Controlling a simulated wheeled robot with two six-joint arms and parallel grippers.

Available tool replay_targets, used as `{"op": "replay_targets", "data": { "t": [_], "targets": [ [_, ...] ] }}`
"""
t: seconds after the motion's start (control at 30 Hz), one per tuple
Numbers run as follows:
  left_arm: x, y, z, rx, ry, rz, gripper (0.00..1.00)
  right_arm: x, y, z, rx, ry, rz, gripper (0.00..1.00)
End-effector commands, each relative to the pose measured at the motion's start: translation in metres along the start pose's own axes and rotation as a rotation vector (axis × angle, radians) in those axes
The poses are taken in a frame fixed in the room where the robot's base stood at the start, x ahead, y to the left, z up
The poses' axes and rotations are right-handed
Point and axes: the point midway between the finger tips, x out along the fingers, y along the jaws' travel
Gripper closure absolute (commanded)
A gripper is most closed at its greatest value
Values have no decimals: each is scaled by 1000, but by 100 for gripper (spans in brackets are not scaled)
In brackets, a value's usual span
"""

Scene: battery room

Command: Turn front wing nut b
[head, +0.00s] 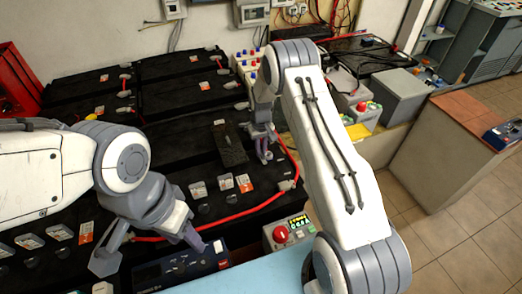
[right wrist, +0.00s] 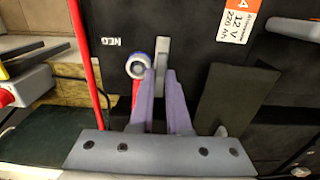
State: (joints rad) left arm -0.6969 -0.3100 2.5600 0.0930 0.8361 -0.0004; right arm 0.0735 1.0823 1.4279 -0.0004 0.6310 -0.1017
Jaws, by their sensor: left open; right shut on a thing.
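My right gripper (head: 264,153) points down at the front black battery (head: 185,150) near the red cable. In the right wrist view its purple fingertips (right wrist: 162,72) are closed on a small grey upright piece (right wrist: 162,52), which looks like a wing of the wing nut. A round terminal with a blue ring (right wrist: 137,66) sits just left of the fingertips, beside the red cable (right wrist: 84,60). The fingers hide the nut's lower part, and I cannot read which nut it is. My left gripper (head: 150,248) is open and empty near the front edge, by the dark blue device.
A dark blue device (head: 180,270) and a box with a red button (head: 281,235) stand at the front. A grey box (head: 398,95) stands at right. The tiled floor is clear.

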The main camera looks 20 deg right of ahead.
Motion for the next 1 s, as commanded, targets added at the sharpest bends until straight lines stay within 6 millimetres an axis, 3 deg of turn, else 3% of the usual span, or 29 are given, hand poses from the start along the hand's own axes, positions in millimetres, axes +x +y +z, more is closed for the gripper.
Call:
{"op": "replay_targets", "data": {
  "t": [0.43, 0.47, 0.5, 0.53, 0.87, 1.0],
  "targets": [
    [0, 0, 0, 0, 0, 0, 50, -1, -1, 0, 12, -1, -1, 100],
    [0, 0, 0, 0, 0, 0, 50, -1, -1, 0, 12, -1, -1, 77],
    [0, 0, 0, 0, 0, 0, 50, -1, -1, 0, 12, -1, -1, 62],
    [0, 0, 0, 0, 0, 0, 50, -1, -1, 0, 12, -1, -1, 55],
    [0, 0, 0, 0, 0, 0, 50, -2, 0, 0, 10, 0, 0, 55],
    [3, 0, 0, 0, 0, 0, 50, -16, 0, -1, 10, 4, 0, 55]
  ]
}}
